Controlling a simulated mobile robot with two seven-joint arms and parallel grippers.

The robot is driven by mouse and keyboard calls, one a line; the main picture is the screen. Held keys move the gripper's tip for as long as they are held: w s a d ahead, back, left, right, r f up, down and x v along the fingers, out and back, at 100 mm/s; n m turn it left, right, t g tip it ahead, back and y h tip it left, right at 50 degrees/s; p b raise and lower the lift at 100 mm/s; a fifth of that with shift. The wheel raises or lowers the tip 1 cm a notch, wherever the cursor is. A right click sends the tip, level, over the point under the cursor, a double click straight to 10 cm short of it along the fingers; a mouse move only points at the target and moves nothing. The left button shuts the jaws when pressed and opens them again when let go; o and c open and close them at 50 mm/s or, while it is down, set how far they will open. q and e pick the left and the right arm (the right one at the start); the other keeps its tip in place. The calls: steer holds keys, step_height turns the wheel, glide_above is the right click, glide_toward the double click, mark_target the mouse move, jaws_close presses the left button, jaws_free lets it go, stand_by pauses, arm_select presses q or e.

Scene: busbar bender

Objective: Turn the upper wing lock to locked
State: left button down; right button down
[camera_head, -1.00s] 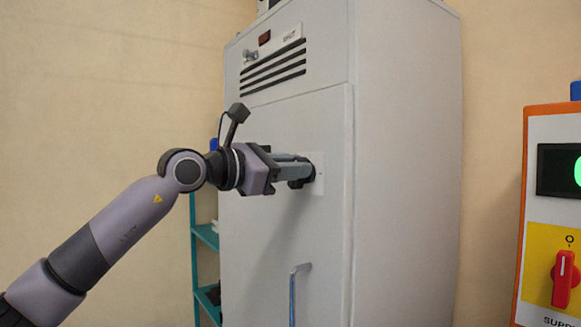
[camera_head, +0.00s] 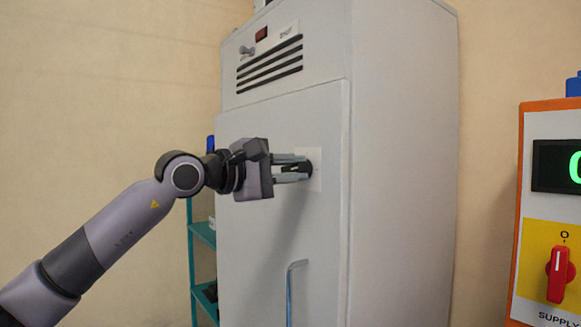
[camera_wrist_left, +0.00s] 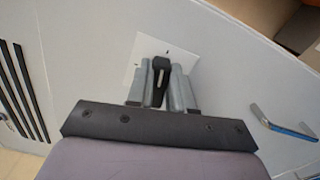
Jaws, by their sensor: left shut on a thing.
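The upper wing lock (camera_wrist_left: 160,72) is a dark knob on a pale square plate (camera_head: 315,165) on the door of a tall light-grey cabinet. My left gripper (camera_head: 299,167) reaches it from the left in the head view. In the left wrist view my left gripper (camera_wrist_left: 160,88) has a finger on each side of the dark wing and is shut on it. The plate (camera_wrist_left: 140,60) carries small dark marks, too small to read. My right gripper is in neither view.
The cabinet door (camera_head: 250,240) has a bent metal handle (camera_head: 291,285) below the lock and dark vent slots (camera_head: 270,64) above. A teal shelf (camera_head: 203,235) stands behind at left. An orange panel with a red switch (camera_head: 561,272) stands at right.

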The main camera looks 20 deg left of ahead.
arm_select(q)
steer(key=shift+m, duration=1.2)
steer(key=c, duration=1)
jaws_free()
steer(key=shift+d+f, duration=0.1)
steer(key=b+v, duration=0.2)
steer(key=v, duration=0.5)
